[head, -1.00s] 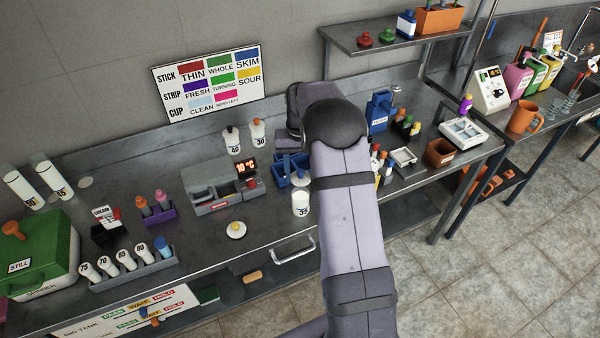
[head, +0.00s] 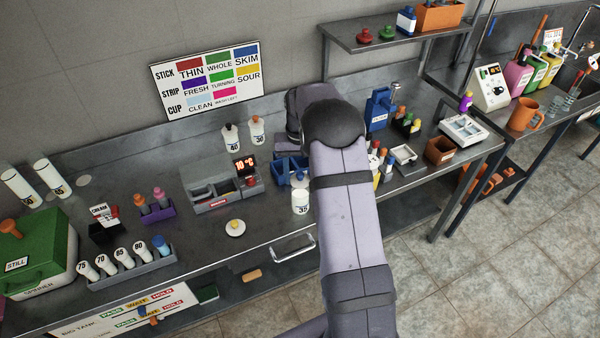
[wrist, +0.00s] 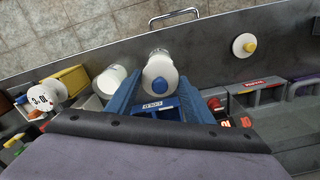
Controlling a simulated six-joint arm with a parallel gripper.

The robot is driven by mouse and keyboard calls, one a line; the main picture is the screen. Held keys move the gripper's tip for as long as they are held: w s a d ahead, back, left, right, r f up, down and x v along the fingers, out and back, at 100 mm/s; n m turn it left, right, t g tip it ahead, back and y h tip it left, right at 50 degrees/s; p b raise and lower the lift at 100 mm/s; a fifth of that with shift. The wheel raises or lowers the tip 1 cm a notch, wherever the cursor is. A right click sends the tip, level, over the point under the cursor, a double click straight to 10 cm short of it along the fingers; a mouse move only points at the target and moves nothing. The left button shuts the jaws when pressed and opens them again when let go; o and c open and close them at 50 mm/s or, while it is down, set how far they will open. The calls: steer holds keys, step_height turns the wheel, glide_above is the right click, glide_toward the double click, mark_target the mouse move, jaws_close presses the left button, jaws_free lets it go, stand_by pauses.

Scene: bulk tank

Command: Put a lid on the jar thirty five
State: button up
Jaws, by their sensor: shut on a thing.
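The jar thirty five (head: 300,203) is white and upright near the bench's front edge, its number facing out. It also shows in the wrist view (wrist: 157,53). A white lid with a blue knob (wrist: 160,84) lies over its mouth in the wrist view. My gripper (wrist: 160,80) has blue fingers on either side of this lid and is shut on it. I cannot tell whether the lid touches the rim. In the head view, my gripper (head: 292,173) is just behind the jar top, partly hidden by my arm.
A lid with a yellow knob (head: 235,228) lies on the bench left of the jar. The grey unit with a red display (head: 222,190) stands behind it. Another white container (wrist: 108,82) is close beside the jar in the wrist view. A handle (head: 292,247) projects from the front edge.

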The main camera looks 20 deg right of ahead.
steer(key=shift+f+b, duration=1.1)
steer(key=shift+f, duration=1)
steer(key=o, duration=1.1)
steer(key=shift+a+r+b, duration=0.1)
steer(key=shift+r+b, duration=1.3)
steer(key=shift+r, duration=2.25)
